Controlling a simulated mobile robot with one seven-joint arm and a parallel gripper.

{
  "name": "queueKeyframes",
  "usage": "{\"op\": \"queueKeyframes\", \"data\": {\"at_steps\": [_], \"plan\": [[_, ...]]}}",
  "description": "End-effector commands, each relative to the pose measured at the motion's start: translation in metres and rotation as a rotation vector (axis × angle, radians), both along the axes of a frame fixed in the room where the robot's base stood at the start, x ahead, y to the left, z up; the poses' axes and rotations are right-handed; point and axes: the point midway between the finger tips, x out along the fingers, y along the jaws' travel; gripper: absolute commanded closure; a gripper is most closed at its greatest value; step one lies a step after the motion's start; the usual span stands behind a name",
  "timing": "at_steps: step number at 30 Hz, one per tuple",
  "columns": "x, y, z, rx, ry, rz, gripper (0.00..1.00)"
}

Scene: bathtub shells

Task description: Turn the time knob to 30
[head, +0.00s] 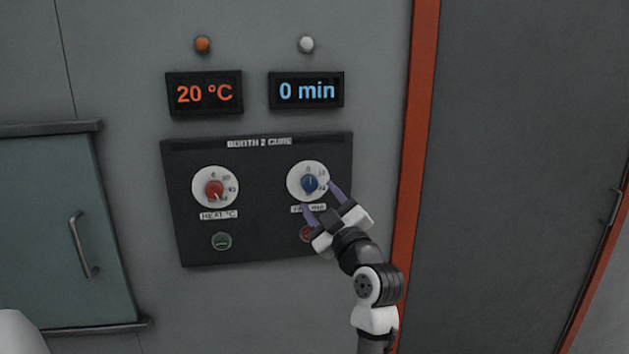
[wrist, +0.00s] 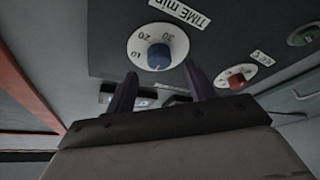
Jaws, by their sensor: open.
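The time knob (head: 309,184) is blue on a white round dial, at the right of the black control panel (head: 256,168). In the wrist view the blue knob (wrist: 159,56) shows on its dial with the numbers 20 and 30 readable. The time display (head: 306,90) above reads 0 min in blue. My gripper (head: 322,198) is open, with its two purple fingers near the dial's lower and right edges. In the wrist view the fingers (wrist: 158,88) stand apart with the knob beyond and between them. I cannot tell whether either finger touches the dial.
A red heat knob (head: 214,190) sits left on the panel under a 20 °C display (head: 205,93). A green button (head: 221,241) and a partly hidden red button (head: 306,234) lie below. An orange door frame (head: 416,150) stands right of the panel.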

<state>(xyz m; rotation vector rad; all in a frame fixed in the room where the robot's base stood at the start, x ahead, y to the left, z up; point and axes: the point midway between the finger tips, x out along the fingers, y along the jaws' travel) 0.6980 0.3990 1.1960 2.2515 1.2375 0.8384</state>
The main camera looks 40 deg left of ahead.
Motion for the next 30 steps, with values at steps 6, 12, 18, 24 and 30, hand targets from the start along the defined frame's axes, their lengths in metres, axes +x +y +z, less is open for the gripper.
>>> {"op": "queueKeyframes", "data": {"at_steps": [6, 12, 18, 24, 30], "plan": [[0.013, 0.027, 0.012, 0.001, 0.001, 0.000, 0.46], [0.017, 0.035, 0.013, 0.001, 0.000, -0.001, 0.46], [0.018, 0.035, 0.012, 0.001, 0.000, -0.001, 0.46], [0.017, 0.035, 0.012, 0.001, 0.000, -0.001, 0.69], [0.017, 0.035, 0.012, 0.001, 0.000, -0.001, 0.91]]}}
